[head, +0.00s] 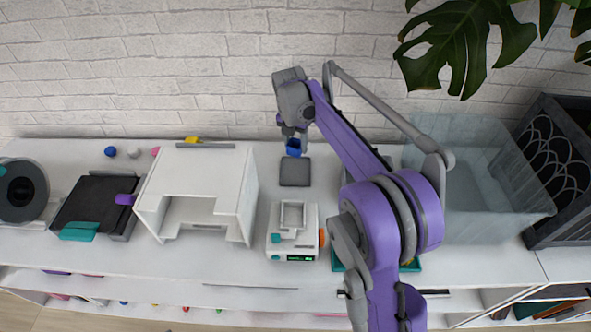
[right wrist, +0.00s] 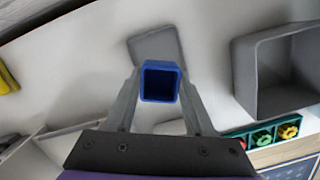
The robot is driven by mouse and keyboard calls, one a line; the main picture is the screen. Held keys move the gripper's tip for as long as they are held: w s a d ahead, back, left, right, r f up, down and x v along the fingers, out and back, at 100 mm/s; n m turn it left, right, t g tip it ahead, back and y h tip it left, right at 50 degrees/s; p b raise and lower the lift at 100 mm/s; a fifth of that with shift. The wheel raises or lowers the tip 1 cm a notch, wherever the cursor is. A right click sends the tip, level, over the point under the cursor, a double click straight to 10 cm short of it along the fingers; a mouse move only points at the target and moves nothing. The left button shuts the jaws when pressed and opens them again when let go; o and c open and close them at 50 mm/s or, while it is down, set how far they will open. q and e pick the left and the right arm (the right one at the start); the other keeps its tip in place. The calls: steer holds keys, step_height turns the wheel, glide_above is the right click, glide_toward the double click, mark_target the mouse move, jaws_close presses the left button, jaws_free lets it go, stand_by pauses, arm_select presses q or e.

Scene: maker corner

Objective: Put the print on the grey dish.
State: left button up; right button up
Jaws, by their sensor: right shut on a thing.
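The print is a small blue, hollow, square-sided piece (head: 293,148). It shows in the right wrist view (right wrist: 160,82) with its open end facing the camera. My right gripper (head: 290,134) is shut on it, one finger on each side. The grey dish (head: 295,172) is a flat dark-grey square on the white worktop. In the head view the print is just above the dish's far edge in the picture. In the right wrist view the dish (right wrist: 152,43) lies beyond the print, partly covered by it. The height of the print above the worktop is unclear. My left gripper is out of view.
A white open-fronted box (head: 210,160) stands left of the dish. A small white device (head: 282,245) with a green display is in front. A clear tub (head: 470,205) stands to the right. A grey bin (right wrist: 240,75) shows in the right wrist view.

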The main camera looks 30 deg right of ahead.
mark_target(296, 170)
step_height(296, 170, down, 9)
steer(key=shift+r, duration=0.1)
stand_by(0.3)
steer(key=shift+f+b, duration=0.2)
steer(key=shift+b, duration=0.1)
steer(key=o, duration=1.3)
steer(key=r, duration=0.4)
steer(key=a+r, duration=0.1)
steer(key=r, duration=0.3)
steer(key=s+r+p, duration=0.1)
steer(key=r, duration=0.3)
steer(key=shift+a+r, duration=0.15)
steer(key=shift+a, duration=0.05)
